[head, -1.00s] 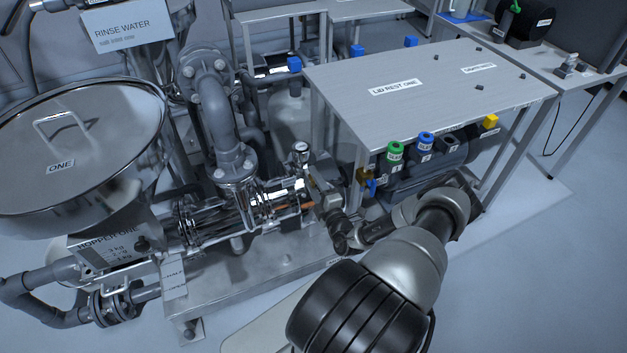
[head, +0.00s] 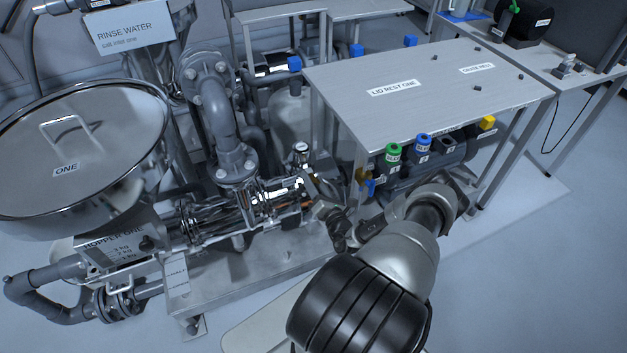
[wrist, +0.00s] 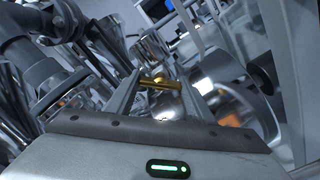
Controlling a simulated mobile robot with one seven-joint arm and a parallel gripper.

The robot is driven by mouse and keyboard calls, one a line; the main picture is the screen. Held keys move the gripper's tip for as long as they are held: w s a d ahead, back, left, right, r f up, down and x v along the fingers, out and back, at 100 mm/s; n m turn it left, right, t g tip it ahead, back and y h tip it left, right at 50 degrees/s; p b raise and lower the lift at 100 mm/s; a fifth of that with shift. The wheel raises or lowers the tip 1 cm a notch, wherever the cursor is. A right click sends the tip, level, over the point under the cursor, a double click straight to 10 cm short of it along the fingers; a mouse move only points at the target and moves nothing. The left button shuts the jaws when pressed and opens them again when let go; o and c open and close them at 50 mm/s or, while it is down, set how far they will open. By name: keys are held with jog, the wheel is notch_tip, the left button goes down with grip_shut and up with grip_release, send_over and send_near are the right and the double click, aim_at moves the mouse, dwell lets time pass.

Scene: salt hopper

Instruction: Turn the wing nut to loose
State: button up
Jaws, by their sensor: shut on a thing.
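The wing nut (wrist: 160,83) shows in the wrist view as a brass-coloured piece between the two fingertips. My gripper (wrist: 157,84) is shut on it, and the wrist view shows a finger on either side. In the head view my gripper (head: 314,190) reaches in from the lower right to the right end of the shiny clamped pipe (head: 262,204). The nut itself is hidden or too small to make out there. How loose or tight it is cannot be told.
Hopper one (head: 80,150) with its lid stands at the left. The lid rest table (head: 430,85) is just behind and right of my arm. Green and blue caps (head: 393,152) stand at its front. A grey bent pipe (head: 222,115) rises behind the clamp. Open floor lies at the right.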

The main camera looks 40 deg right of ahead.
jog(key=n+p, duration=0.1)
jog(key=n, duration=0.4)
jog(key=shift+s+d+n, duration=0.1)
jog(key=shift+d+n, duration=0.05)
jog(key=shift+n, duration=0.25)
dwell(0.4)
jog(key=o, duration=1.1)
jog(key=shift+c, duration=0.2)
jog(key=p+v, duration=0.2)
jog(key=v, duration=1.5)
jog(key=shift+s+a, duration=0.15)
jog(key=shift+a, duration=0.05)
jog(key=shift+r+n, duration=0.1)
jog(key=shift+n, duration=0.2)
